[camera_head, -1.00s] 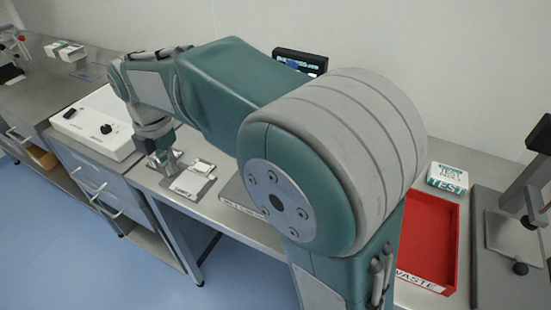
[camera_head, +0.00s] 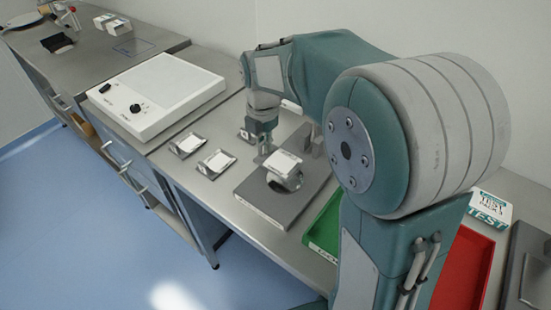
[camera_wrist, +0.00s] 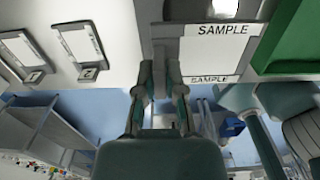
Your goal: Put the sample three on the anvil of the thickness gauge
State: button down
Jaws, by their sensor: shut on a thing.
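My gripper (camera_head: 264,153) points down at the left part of a dark grey base plate (camera_head: 263,198), which I take for the thickness gauge's. A pale piece with a white top (camera_head: 284,163) is beside the fingertips, over the plate; I take it for sample three. In the wrist view, a pale sheet (camera_wrist: 212,55) lies just right of my fingers (camera_wrist: 162,72), with SAMPLE lettering near it. My fingers are close together, shut on the sample; the grip itself is partly hidden. I cannot tell whether the piece touches the plate, and the anvil is not clearly visible.
Two small holders with white tops (camera_head: 187,145) (camera_head: 217,162) stand left of the plate. A white control box (camera_head: 158,95) is behind them. A green tray (camera_head: 324,226) is close on the plate's right, then a red tray (camera_head: 468,268) and a TEST box (camera_head: 490,209).

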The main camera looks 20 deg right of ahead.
aim_at(272, 151)
jog(key=shift+w+d+f, duration=0.1)
jog(key=shift+d+f, duration=0.55)
jog(key=shift+f, duration=0.2)
jog(key=shift+d+f, duration=0.1)
jog(key=shift+f, duration=0.3)
jog(key=shift+a+f, duration=0.2)
jog(key=shift+f, duration=0.05)
notch_tip(272, 151, down, 3)
jog(key=shift+w+f, duration=0.1)
jog(key=shift+f, duration=0.05)
jog(key=shift+d+f, duration=0.25)
jog(key=shift+d, duration=0.4)
jog(key=c, duration=0.7)
grip_release()
jog(key=shift+a, duration=0.3)
jog(key=shift+c, duration=0.2)
jog(key=shift+a, duration=0.25)
jog(key=shift+d+r, duration=0.25)
jog(key=shift+d, duration=0.05)
notch_tip(272, 151, up, 11)
jog(key=shift+a+f, duration=0.15)
jog(key=shift+f, duration=0.05)
jog(key=shift+r, duration=0.5)
jog(key=s+r+m+t, duration=0.1)
jog(key=s+m+t, duration=0.4)
jog(key=s+m, duration=1.6)
jog(key=m, duration=0.4)
jog(key=shift+r+t, duration=0.2)
jog(key=shift+t, duration=0.1)
